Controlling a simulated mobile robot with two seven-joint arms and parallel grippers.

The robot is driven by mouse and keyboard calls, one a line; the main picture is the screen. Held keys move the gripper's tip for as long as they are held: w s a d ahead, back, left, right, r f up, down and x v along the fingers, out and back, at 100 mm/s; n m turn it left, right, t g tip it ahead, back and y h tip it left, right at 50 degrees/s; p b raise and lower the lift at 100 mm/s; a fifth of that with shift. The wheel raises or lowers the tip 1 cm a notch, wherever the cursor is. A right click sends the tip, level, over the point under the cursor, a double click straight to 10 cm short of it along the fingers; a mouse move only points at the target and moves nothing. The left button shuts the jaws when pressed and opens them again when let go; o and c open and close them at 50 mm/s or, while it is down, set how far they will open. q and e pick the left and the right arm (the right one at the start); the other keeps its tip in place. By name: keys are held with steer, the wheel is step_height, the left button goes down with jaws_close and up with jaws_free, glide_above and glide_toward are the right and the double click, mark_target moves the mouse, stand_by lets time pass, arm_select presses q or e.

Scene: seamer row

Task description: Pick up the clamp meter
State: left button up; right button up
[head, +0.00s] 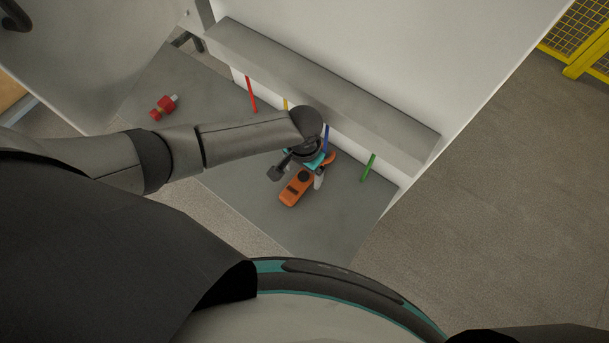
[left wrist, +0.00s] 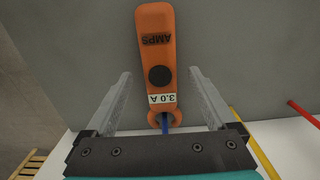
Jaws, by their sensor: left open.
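The orange clamp meter (head: 295,190) lies on the grey surface in the head view, with a dark round dial; its far end is partly hidden under my left gripper (head: 306,173). In the left wrist view the clamp meter (left wrist: 157,50) shows "AMPS" and a "3.0 A" label, both upside down. My left gripper (left wrist: 160,88) is open there, one finger on each side of the meter, with visible gaps. Contact and exact height cannot be told. My right gripper is not in view.
Red (head: 251,94), yellow (head: 285,104), blue (head: 326,138) and green (head: 368,167) rods stand along a grey ledge (head: 330,95) behind the meter. A red object (head: 163,108) lies at the left of the grey surface (head: 240,190). Yellow mesh fencing (head: 578,45) stands far right.

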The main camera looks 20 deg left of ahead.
arm_select(q)
steer(key=shift+f, duration=0.75)
jaws_close()
